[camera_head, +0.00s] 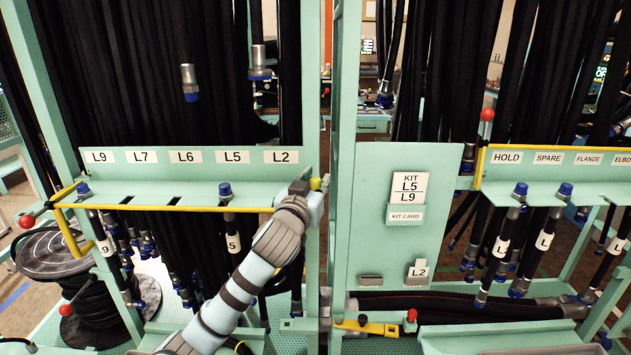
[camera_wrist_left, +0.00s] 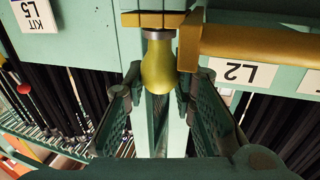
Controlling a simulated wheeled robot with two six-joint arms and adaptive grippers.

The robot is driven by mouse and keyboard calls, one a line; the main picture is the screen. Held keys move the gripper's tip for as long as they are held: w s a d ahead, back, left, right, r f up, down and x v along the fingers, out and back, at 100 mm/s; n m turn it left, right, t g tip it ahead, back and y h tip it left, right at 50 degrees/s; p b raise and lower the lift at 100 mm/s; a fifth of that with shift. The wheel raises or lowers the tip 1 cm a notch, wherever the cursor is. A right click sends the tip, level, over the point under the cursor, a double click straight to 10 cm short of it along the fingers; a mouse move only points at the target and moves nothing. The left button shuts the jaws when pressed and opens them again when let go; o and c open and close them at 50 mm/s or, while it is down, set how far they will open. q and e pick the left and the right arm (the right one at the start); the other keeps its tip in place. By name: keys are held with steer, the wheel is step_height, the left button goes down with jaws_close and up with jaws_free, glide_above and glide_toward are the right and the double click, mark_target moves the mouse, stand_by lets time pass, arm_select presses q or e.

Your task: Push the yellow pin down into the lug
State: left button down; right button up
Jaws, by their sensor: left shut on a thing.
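The yellow pin shows its round knob (camera_wrist_left: 158,68) in the left wrist view, with a grey collar at a yellow lug (camera_wrist_left: 152,19). In the head view the knob (camera_head: 315,184) is a small yellow spot at the post right of the L2 label. My left gripper (camera_wrist_left: 157,88) has its fingers on both sides of the knob and is shut on it. In the head view my left gripper (camera_head: 306,186) covers the lug and the end of the yellow bar (camera_head: 165,207). How deep the pin sits is hidden. My right gripper is not in view.
The green rack with labels L9 to L2 (camera_head: 190,157) stands behind the bar, with hanging black hoses. A green kit panel (camera_head: 385,250) is to the right. A hose reel (camera_head: 50,255) stands at lower left.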

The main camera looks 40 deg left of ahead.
arm_select(q)
steer(key=c, duration=1.2)
jaws_free()
steer(key=shift+c, duration=0.2)
steer(key=v, duration=0.7)
steer(key=shift+s, duration=0.25)
steer(key=shift+w+d, duration=0.1)
steer(key=shift+d, duration=0.1)
